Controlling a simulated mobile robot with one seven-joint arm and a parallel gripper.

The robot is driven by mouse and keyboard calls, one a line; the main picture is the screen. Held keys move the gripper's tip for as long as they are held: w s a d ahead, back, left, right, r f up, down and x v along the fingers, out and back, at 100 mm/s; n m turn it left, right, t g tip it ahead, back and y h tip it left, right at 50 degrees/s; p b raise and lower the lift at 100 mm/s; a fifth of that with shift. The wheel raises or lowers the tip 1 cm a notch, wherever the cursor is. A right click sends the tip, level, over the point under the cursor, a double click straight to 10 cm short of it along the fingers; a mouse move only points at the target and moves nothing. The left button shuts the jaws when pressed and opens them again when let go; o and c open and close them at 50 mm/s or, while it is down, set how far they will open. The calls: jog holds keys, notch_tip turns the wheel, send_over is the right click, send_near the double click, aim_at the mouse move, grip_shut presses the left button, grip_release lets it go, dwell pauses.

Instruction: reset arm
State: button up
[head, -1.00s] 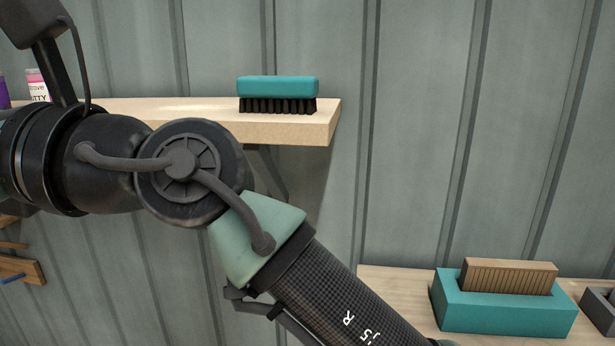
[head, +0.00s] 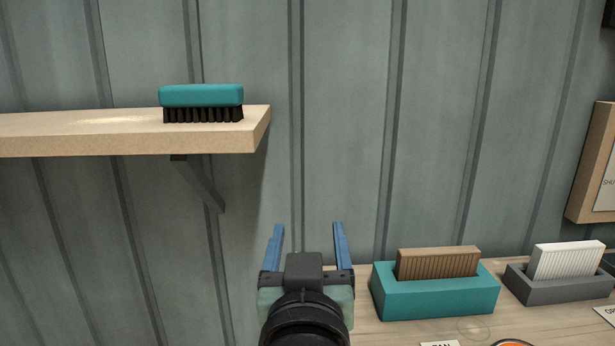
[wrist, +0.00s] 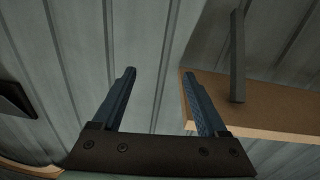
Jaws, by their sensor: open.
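My gripper (head: 307,245) shows at the lower middle of the head view, with its two blue fingers apart, pointing up, and nothing between them. It stands in front of the wall, below and to the right of the shelf end. In the wrist view my gripper (wrist: 160,100) is also open and empty, with the wall beyond its fingers.
A teal brush (head: 202,103) lies bristles down on the wooden shelf (head: 120,142). At right on the bench (head: 385,335), a teal holder (head: 440,300) bears a brown block (head: 438,263) and a grey holder (head: 565,289) a white block (head: 567,260). A framed board (head: 590,170) hangs at right.

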jog(key=s+r+t+b, duration=0.9)
jog(key=s+r, duration=0.3)
jog(key=s, duration=0.1)
jog(key=shift+s+r+b, duration=0.25)
jog(key=shift+s+b, duration=0.1)
jog(key=shift+b, duration=0.05)
jog(key=shift+d, duration=0.1)
